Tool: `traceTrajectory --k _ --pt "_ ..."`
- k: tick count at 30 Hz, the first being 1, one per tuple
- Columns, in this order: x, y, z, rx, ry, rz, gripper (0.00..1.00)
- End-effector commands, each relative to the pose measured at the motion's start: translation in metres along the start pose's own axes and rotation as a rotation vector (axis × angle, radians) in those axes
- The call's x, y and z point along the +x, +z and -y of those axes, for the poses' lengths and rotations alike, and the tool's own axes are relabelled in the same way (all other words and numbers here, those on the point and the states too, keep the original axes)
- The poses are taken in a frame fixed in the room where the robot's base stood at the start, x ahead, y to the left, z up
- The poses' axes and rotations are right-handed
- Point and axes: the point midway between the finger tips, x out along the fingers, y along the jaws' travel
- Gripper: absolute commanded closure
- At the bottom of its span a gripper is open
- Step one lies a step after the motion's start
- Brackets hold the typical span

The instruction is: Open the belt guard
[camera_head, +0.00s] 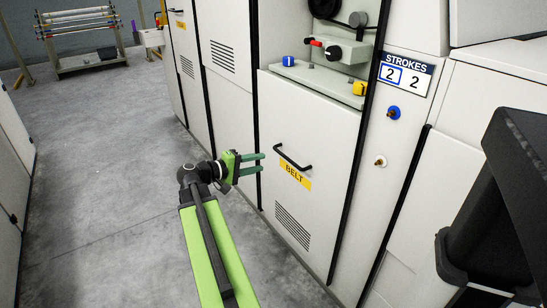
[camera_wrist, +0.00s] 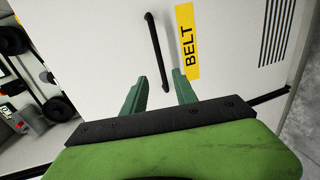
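The belt guard (camera_head: 318,146) is a light grey panel with a yellow BELT label (camera_head: 295,176), a black bar handle (camera_head: 293,158) and vent slots at its lower part. It looks shut. My gripper (camera_head: 262,163) is open and empty, just left of the handle in the head view. In the wrist view my gripper (camera_wrist: 160,91) has its two green fingers apart, pointing at the panel. There the handle (camera_wrist: 157,52) is ahead of the fingertips, and the label (camera_wrist: 187,41) is to its right. Fingers and handle appear apart.
Above the guard is a ledge with a blue knob (camera_head: 289,61), a yellow knob (camera_head: 360,88) and red and black knobs. A STROKES sign (camera_head: 405,73) and a blue button (camera_head: 393,112) are to the right. Open concrete floor (camera_head: 105,160) lies left; a rack (camera_head: 80,40) stands far back.

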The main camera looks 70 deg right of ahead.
Motion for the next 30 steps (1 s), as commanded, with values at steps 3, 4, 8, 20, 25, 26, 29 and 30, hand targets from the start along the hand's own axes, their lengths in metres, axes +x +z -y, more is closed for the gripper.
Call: traceTrajectory --k 3,4,8,20,25,26,29,30 --pt "-0.026 -0.001 -0.002 0.000 0.000 -0.003 0.66" --pt "-0.031 -0.001 -0.002 0.000 0.000 -0.003 0.66" --pt "-0.043 -0.001 -0.001 0.000 0.000 -0.002 0.66" --pt "-0.045 -0.001 0.000 0.000 0.001 0.000 0.66" --pt "-0.045 -0.001 0.000 0.000 0.001 -0.001 0.66" --pt "-0.050 -0.003 0.001 -0.002 0.000 -0.010 0.66" --pt "-0.089 -0.022 0.006 -0.016 0.000 -0.077 0.66" --pt "-0.115 -0.032 0.010 -0.025 0.000 -0.121 0.66"
